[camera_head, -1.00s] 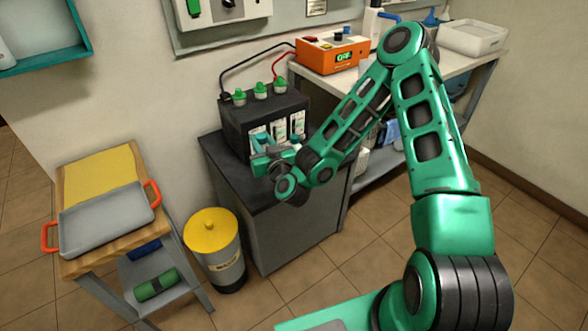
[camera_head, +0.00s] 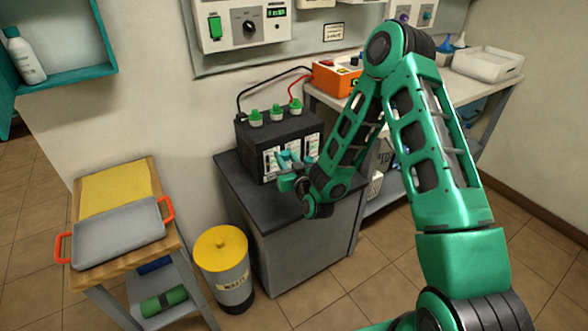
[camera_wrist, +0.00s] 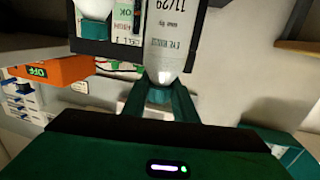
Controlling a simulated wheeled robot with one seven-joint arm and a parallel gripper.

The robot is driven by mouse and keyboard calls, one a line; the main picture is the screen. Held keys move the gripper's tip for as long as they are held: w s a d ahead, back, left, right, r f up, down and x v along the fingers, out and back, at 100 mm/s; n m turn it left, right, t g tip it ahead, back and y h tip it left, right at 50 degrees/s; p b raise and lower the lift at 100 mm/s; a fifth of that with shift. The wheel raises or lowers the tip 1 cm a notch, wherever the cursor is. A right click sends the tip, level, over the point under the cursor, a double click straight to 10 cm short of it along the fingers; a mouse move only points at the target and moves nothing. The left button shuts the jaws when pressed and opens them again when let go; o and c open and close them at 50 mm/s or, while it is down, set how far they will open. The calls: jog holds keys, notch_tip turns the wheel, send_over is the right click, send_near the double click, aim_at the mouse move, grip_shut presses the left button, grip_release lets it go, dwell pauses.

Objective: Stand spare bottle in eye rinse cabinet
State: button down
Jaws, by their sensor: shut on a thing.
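The spare bottle (camera_wrist: 172,45) is pale, with printed eye-rinse text that reads upside down in the wrist view. My gripper (camera_wrist: 158,98) is shut on its narrow end. In the head view my gripper (camera_head: 291,168) is in front of the black battery's labelled face, and the bottle is hard to make out there. The eye rinse cabinet (camera_head: 72,82) is the open teal box on the wall at upper left, cut by the picture's edge. A white bottle (camera_head: 26,57) stands inside it. My gripper is well to the right of the cabinet and lower.
The black battery (camera_head: 258,140) stands on a dark cabinet (camera_head: 240,190). Below the eye rinse cabinet is a wooden cart with a grey tray (camera_head: 118,238). A yellow-lidded waste bin (camera_head: 222,248) stands between them. The wall between cabinet and battery is clear.

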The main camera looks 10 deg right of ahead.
jog(key=w+d+f, duration=0.2)
jog(key=d+f, duration=0.2)
jog(key=f, duration=0.2)
jog(key=shift+f, duration=0.3)
dwell(0.3)
jog(key=c, duration=1.4)
grip_release()
jog(key=shift+f, duration=0.1)
jog(key=shift+c, duration=0.2)
